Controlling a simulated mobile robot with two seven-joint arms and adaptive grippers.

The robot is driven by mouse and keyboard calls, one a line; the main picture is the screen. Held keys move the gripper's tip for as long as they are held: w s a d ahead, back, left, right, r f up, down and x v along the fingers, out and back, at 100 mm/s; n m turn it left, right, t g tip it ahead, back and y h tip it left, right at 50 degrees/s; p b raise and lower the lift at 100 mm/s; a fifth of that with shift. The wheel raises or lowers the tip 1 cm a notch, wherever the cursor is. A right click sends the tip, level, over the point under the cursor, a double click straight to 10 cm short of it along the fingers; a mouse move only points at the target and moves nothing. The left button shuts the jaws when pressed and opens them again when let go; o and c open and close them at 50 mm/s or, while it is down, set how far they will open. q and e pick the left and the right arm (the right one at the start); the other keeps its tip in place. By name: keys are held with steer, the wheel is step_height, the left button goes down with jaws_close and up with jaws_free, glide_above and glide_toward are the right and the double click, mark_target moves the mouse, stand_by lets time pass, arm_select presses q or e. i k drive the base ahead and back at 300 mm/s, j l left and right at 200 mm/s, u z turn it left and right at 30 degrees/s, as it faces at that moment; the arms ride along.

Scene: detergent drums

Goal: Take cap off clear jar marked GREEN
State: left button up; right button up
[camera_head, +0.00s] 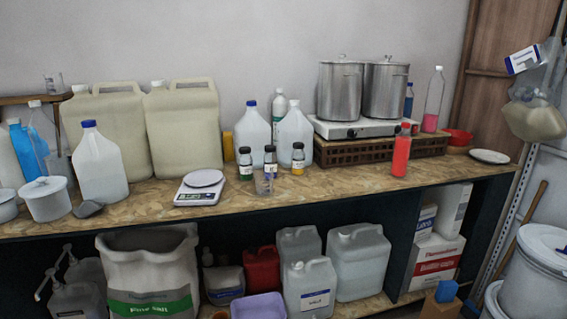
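Three small clear jars with dark caps stand close together near the middle of the wooden bench. The left jar (245,170) seems to carry a green band, but its lettering is too small to read. Its dark cap (245,150) is on. The middle jar (270,158) stands just right of it, with a clear glass (263,184) in front. The right jar (298,167) has a yellow band. Neither of my grippers shows in this view.
A white scale (200,194) stands left of the jars. White jugs (294,130) stand behind them. A red bottle (401,155) and a stove (350,127) with two steel pots are to the right. The bench top (340,180) is clear between the right jar and the red bottle.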

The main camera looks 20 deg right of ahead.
mark_target(246, 161)
steer(key=i+l+z, duration=0.15)
steer(key=i+l, duration=0.85)
steer(key=l, duration=0.15)
